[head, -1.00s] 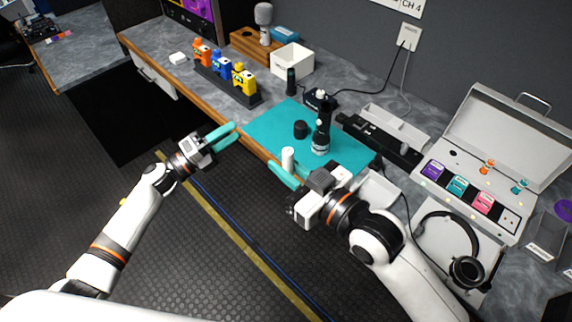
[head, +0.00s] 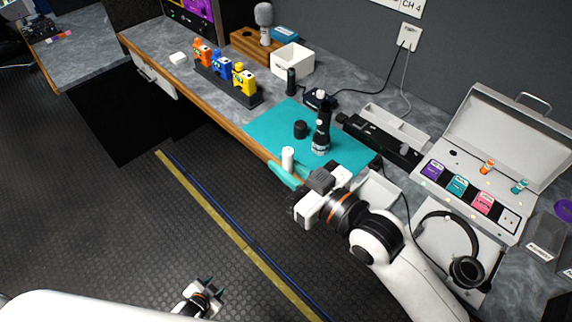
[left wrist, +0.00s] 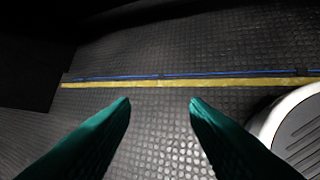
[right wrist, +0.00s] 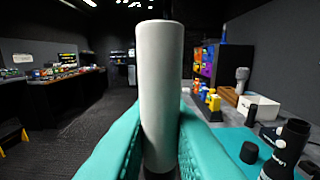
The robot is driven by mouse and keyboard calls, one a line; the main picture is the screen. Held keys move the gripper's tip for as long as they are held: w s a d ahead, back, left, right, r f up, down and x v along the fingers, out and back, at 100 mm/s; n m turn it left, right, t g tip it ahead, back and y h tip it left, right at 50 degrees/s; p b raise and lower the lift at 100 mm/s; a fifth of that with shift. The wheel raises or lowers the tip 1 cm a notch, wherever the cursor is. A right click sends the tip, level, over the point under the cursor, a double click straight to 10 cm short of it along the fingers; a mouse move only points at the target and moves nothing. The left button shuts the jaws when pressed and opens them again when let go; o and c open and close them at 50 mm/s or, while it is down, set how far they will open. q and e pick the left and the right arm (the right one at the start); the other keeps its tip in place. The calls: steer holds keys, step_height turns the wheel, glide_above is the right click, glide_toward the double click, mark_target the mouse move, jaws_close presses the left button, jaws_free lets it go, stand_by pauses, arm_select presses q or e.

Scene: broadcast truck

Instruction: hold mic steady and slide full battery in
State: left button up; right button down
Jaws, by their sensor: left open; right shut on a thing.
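The black mic (head: 322,128) stands upright on the teal mat (head: 270,125). A short black cap (head: 300,129) stands beside it; both also show at the lower right of the right wrist view, the mic (right wrist: 287,150) and the cap (right wrist: 249,153). My right gripper (head: 284,172) is shut on a white cylinder (right wrist: 160,85), seemingly the battery, held upright near the mat's front edge and apart from the mic. The white cylinder's lower end is dark and partly hidden by the fingers. My left gripper (left wrist: 160,103) is open and empty, low over the floor, far from the mic.
A rack of orange, blue and yellow packs (head: 225,75), a white box (head: 292,61) and a dark cylinder (head: 291,81) stand left of and behind the mat. An open case (head: 470,170) and headphones (head: 452,250) lie at right. The floor before the counter is clear.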

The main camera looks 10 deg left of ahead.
steer(key=shift+d+r+t, duration=0.15)
steer(key=shift+d+t, duration=0.1)
steer(key=shift+t, duration=0.05)
arm_select(q)
steer(key=s+d+f+n+g, duration=0.2)
steer(key=s+f+g, duration=0.1)
steer(key=s, duration=0.8)
steer(key=s+d+f+n+g, duration=0.2)
steer(key=s+f+g, duration=0.1)
steer(key=s, duration=0.9)
steer(key=shift+d+f+n+g, duration=0.15)
steer(key=shift+f+n+g, duration=0.15)
steer(key=shift+f, duration=0.5)
arm_select(e)
steer(key=s+d+f+m+t+h, duration=0.2)
steer(key=d+m+h, duration=0.3)
steer(key=d, duration=0.7)
steer(key=s+d+f+m+t+h, duration=0.2)
steer(key=d+f+m+t+h, duration=0.2)
steer(key=d+h, duration=0.5)
steer(key=d+m, duration=0.1)
steer(key=d, duration=0.2)
steer(key=shift+d+f+m+t, duration=0.15)
steer(key=shift+d+m+t, duration=0.15)
steer(key=shift+m, duration=0.1)
arm_select(q)
steer(key=shift+c, duration=0.6)
